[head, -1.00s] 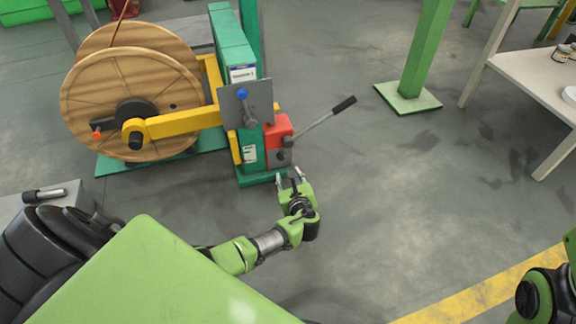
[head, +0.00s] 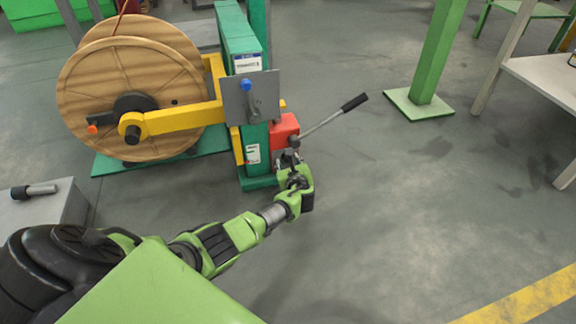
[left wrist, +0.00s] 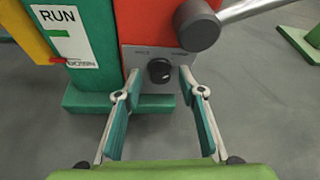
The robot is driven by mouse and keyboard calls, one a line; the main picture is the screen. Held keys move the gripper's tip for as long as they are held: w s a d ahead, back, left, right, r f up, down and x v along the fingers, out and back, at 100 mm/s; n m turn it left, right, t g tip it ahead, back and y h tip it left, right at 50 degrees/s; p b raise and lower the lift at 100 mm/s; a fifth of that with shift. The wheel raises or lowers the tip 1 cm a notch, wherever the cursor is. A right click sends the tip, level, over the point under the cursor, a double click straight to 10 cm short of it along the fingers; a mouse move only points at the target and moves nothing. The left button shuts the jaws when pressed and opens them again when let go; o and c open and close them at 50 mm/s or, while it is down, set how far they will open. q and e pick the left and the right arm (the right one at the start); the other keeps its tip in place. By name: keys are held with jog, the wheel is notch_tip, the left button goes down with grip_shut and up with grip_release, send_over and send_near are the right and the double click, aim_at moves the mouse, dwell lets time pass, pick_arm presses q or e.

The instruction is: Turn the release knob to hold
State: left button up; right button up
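The release knob (left wrist: 159,70) is a small black round knob on a grey plate (left wrist: 140,80) below the red box, in the left wrist view. Words are printed above it on the left and right, too small to read surely. My left gripper (left wrist: 158,85) is open, with one finger on each side of the knob and a gap to it. Whether the fingertips reach the knob's depth is unclear. In the head view my left gripper (head: 291,165) is at the front of the red box (head: 284,130) and hides the knob. My right gripper is not in view.
A lever with a grey shaft (head: 322,123) and black grip sticks out right from the red box; its round hub (left wrist: 197,27) is just above the knob. A RUN label (left wrist: 64,40) is on the green post. A wooden reel (head: 130,90) stands left.

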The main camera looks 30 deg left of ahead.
pick_arm(q)
grip_shut()
